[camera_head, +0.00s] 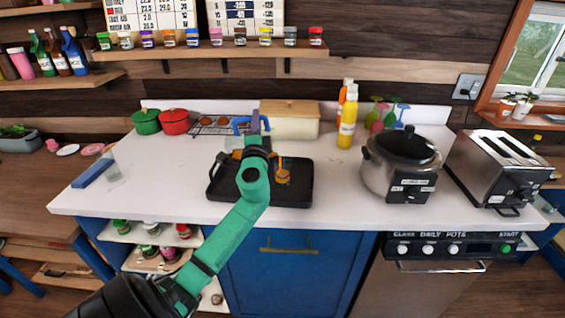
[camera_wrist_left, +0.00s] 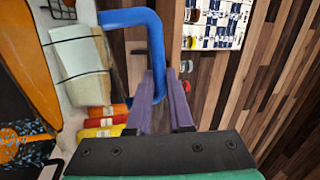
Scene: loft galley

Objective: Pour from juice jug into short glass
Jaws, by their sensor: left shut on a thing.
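My left gripper (camera_head: 256,122) is shut on the blue handle of the juice jug (camera_head: 240,122), above the back of the black tray. The wrist view shows the purple fingers (camera_wrist_left: 161,92) closed on the blue handle (camera_wrist_left: 140,18). My green arm hides much of the jug. A small orange object (camera_head: 283,176) stands on the tray right of my wrist; I cannot tell whether it is the short glass. A large orange shape (camera_wrist_left: 25,60) fills the wrist view's left edge. My right gripper is not in view.
The black tray (camera_head: 300,202) lies mid-counter. Behind it is a cream box with a tan lid (camera_head: 290,125). Yellow bottles (camera_head: 347,120), a cooker (camera_head: 400,165) and a toaster (camera_head: 500,165) stand right. Green (camera_head: 146,122) and red (camera_head: 174,122) pots stand back left. A blue block (camera_head: 92,172) is far left.

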